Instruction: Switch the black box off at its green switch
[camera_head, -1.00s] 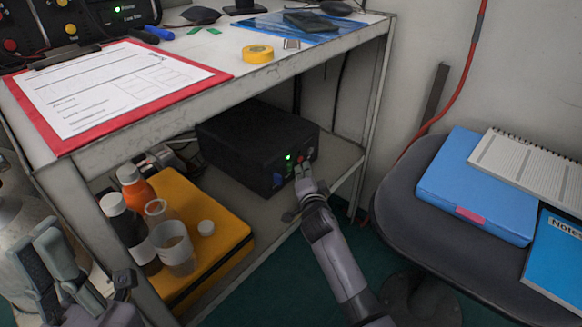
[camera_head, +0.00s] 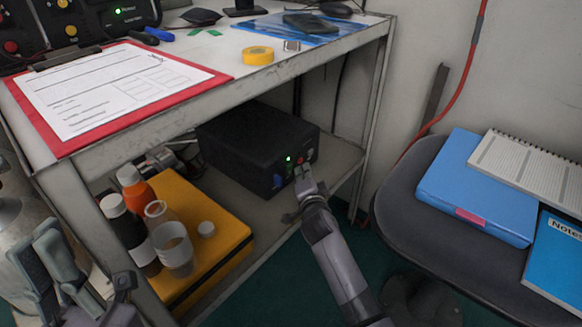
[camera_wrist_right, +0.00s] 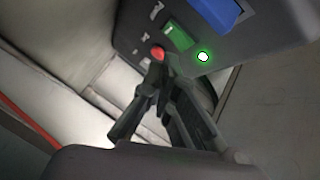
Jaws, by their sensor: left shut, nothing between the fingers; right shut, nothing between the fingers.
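The black box (camera_head: 258,146) sits on the lower shelf under the bench. Its front panel carries a glowing green light (camera_head: 289,158), a red button and a blue part (camera_head: 277,181). In the right wrist view the green switch (camera_wrist_right: 177,37) lies between the red button (camera_wrist_right: 157,53) and the blue part (camera_wrist_right: 220,12), with the lit green light (camera_wrist_right: 203,57) beside it. My right gripper (camera_head: 302,170) is shut and empty, its fingertips at the panel close to the red button; contact cannot be told. My left gripper (camera_head: 88,255) is shut and empty at the lower left.
A yellow case (camera_head: 228,232) with bottles, a beaker and a cap stands left of my right arm. The bench top (camera_head: 215,52) hangs above the box. A dark chair (camera_head: 400,190) holding a blue binder (camera_head: 477,188) and notebooks is at right.

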